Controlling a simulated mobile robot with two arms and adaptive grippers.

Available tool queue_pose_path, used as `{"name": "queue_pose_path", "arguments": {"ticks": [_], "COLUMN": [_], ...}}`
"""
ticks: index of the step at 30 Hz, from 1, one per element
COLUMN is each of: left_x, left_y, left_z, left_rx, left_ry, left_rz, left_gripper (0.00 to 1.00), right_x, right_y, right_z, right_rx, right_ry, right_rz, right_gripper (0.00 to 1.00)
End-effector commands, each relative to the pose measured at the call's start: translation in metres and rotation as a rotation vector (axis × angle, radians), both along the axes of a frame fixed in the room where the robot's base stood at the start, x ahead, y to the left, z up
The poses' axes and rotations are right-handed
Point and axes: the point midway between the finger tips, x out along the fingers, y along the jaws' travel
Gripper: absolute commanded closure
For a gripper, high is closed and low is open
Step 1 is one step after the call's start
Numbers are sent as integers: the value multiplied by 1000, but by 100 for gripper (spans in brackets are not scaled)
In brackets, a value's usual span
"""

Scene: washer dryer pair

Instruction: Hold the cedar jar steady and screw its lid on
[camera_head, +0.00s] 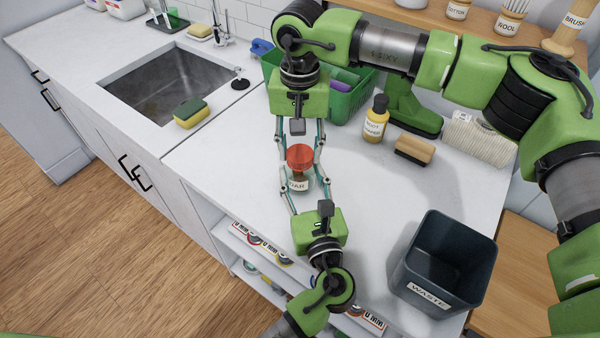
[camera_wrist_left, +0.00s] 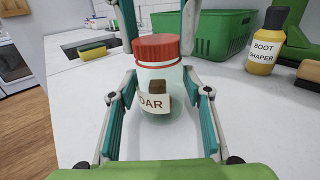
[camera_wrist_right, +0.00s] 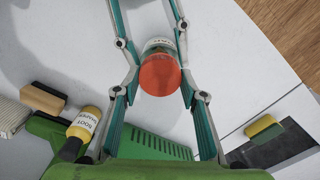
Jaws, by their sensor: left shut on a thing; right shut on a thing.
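The cedar jar (camera_head: 298,184) stands upright on the white counter. It is clear glass with brown pieces inside and a label partly reading "DAR" in the left wrist view (camera_wrist_left: 153,103). Its red lid (camera_head: 299,155) sits on the mouth and looks level in the left wrist view (camera_wrist_left: 157,47); how tightly it is threaded cannot be told. My left gripper (camera_head: 304,186), from the front, is shut around the jar's glass body. My right gripper (camera_head: 300,160), from the back, is shut on the lid, which faces the right wrist camera (camera_wrist_right: 160,75).
A green basket (camera_head: 345,100) and a yellow boot shaper bottle (camera_head: 376,120) stand behind the jar. A brush (camera_head: 414,150) lies to their right. A dark waste bin (camera_head: 440,262) stands at front right. The sink (camera_head: 168,82) and a sponge (camera_head: 190,113) are at left.

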Motion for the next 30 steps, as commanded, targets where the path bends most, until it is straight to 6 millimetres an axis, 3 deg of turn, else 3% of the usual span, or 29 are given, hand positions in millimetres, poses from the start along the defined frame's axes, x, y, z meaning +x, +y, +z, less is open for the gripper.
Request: {"name": "queue_pose_path", "arguments": {"ticks": [30], "left_x": [0], "left_y": [0], "left_z": [0], "left_rx": [0], "left_ry": [1], "left_rz": [0], "left_gripper": [100], "right_x": [-1], "right_y": [0], "right_z": [-1], "right_rx": [-1], "right_ry": [-2], "right_rz": [-1820], "right_gripper": [87]}}
